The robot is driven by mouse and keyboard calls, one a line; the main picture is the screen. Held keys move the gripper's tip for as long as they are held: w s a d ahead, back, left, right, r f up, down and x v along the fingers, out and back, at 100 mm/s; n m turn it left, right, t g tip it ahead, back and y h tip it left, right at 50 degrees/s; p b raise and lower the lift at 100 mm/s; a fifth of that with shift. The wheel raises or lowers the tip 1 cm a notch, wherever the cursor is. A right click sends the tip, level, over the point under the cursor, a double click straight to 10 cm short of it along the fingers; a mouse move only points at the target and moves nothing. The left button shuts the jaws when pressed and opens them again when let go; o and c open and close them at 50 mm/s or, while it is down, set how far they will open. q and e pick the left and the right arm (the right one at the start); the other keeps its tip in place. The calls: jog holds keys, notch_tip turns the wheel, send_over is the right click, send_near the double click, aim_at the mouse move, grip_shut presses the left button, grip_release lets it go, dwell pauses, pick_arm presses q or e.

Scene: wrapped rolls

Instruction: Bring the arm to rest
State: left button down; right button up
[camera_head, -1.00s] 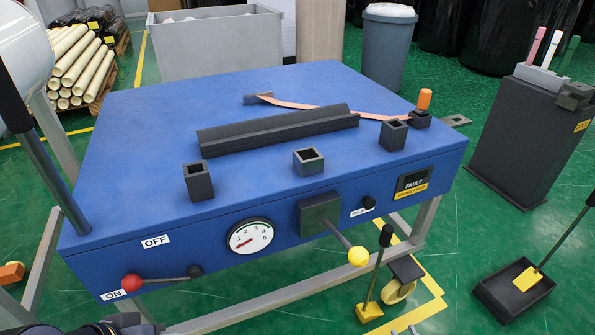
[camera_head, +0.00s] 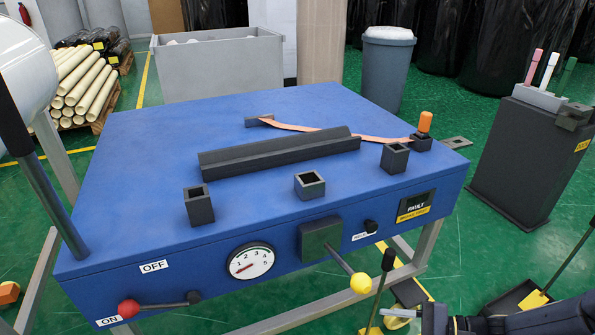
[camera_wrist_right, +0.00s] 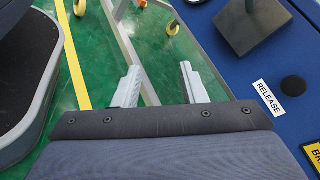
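My right gripper (camera_head: 432,318) is at the lower right of the head view, in front of and below the blue workbench (camera_head: 130,130). The right wrist view shows its two pale fingers (camera_wrist_right: 162,85) apart with nothing between them, over the green floor and bench leg. My left gripper is not clearly seen in the head view. The bench front has a red-knobbed lever (camera_head: 128,309) beside the ON label, a round gauge (camera_head: 251,262), and a yellow-knobbed lever (camera_head: 361,283).
A black RELEASE button (camera_wrist_right: 293,86) is right of my right gripper in the wrist view. A long-handled dustpan (camera_head: 525,296) stands near my right arm. A dark cabinet (camera_head: 525,160), grey bin (camera_head: 387,75) and pale rolls (camera_head: 85,80) surround the bench. Green floor lies between bench and cabinet.

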jog(key=s+r+n+t+h, duration=0.1)
jog(key=s+r+n+h, duration=1)
jog(key=s+n, duration=0.15)
notch_tip(320, 180, up, 36)
jog(key=p, duration=3.5)
jog(key=shift+s+d+f+m, duration=0.25)
jog(key=shift+d+m, duration=0.1)
jog(key=shift+d, duration=0.1)
